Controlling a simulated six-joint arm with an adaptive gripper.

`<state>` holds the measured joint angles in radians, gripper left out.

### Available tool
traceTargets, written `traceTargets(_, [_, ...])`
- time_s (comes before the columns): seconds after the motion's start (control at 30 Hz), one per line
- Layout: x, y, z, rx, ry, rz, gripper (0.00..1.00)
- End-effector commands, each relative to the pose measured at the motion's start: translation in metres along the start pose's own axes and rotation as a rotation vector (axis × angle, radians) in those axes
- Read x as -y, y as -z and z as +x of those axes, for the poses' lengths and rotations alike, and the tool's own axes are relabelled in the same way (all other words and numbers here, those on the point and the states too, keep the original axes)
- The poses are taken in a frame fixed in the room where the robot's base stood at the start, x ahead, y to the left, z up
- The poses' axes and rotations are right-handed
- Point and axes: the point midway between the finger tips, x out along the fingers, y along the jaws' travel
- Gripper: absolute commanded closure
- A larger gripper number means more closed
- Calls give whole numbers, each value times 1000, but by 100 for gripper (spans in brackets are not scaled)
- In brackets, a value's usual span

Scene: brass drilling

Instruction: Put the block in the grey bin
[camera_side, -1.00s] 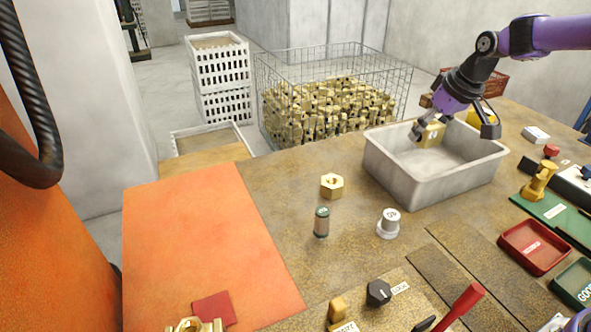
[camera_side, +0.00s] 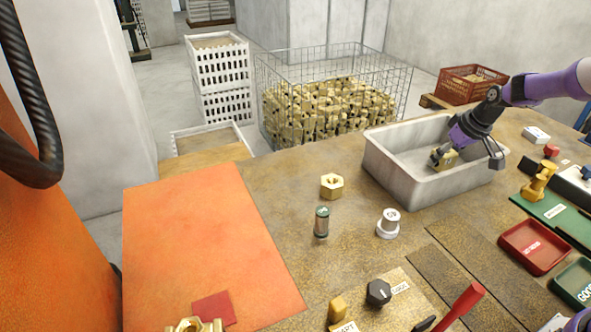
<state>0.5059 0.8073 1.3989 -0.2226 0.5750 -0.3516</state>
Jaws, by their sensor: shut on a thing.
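The grey bin (camera_side: 400,184) stands on the worktable at the right of the middle. My gripper (camera_side: 460,159) reaches down into it from the upper right. The gripper is shut on the brass-coloured block (camera_side: 449,161), which is inside the bin's walls, near its right end. One finger shows at the block's left and the other at its right. I cannot tell whether the block touches the bin floor.
A brass nut (camera_side: 332,186), a green-capped cylinder (camera_side: 321,222) and a white-grey knob-shaped part (camera_side: 388,223) stand left of the bin. A red tray (camera_side: 533,247) lies to its front right. A wire basket (camera_side: 335,105) of brass parts stands behind the table.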

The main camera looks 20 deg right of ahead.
Motion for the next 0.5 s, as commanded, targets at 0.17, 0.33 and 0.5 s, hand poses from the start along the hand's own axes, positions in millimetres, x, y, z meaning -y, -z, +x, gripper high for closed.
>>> traceTargets(0.17, [0,1,-1,-4,-2,-1,98])
traceTargets(0.33, [0,-1,2,-1,0,0,20])
traceTargets(0.5, [0,-1,2,0,-1,0,10])
